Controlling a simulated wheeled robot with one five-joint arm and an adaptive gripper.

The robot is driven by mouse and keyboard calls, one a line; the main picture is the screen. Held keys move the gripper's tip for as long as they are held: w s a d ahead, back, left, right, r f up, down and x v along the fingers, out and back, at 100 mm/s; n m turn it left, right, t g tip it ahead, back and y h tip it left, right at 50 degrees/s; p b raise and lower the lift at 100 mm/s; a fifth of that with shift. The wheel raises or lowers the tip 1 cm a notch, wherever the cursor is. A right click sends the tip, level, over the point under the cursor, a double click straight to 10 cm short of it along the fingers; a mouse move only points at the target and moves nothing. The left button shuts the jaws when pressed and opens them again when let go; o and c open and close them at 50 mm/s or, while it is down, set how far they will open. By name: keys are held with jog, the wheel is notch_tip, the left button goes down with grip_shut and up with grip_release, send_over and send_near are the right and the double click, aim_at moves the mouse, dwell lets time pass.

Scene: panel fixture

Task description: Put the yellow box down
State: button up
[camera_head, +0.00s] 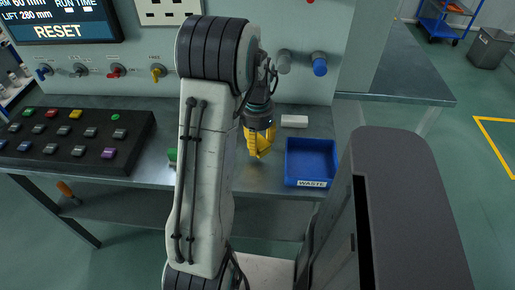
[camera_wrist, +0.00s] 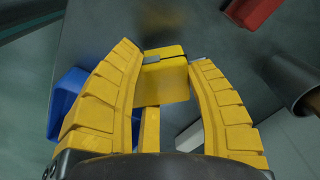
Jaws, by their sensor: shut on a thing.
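My gripper (camera_head: 259,143) has yellow fingers and points down over the grey bench, just left of the blue tray. In the wrist view my gripper (camera_wrist: 165,60) is shut on the yellow box (camera_wrist: 174,84), which sits between the two curved fingers. The box has a small grey patch near its top edge. In the head view the box cannot be told apart from the yellow fingers. I cannot tell whether its underside touches the bench.
The blue tray (camera_head: 311,163) marked WASTE stands at the right on the bench (camera_head: 235,178). A white block (camera_head: 294,121) lies behind it. A black button panel (camera_head: 75,141) fills the left. Knobs, including a blue one (camera_head: 320,66), stick out of the upright panel (camera_head: 225,100).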

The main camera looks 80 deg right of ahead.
jog(key=shift+f+p, duration=0.85)
jog(key=shift+f, duration=1.15)
jog(key=shift+f, duration=0.15)
jog(key=o, duration=1.2)
jog(key=shift+r, duration=0.2)
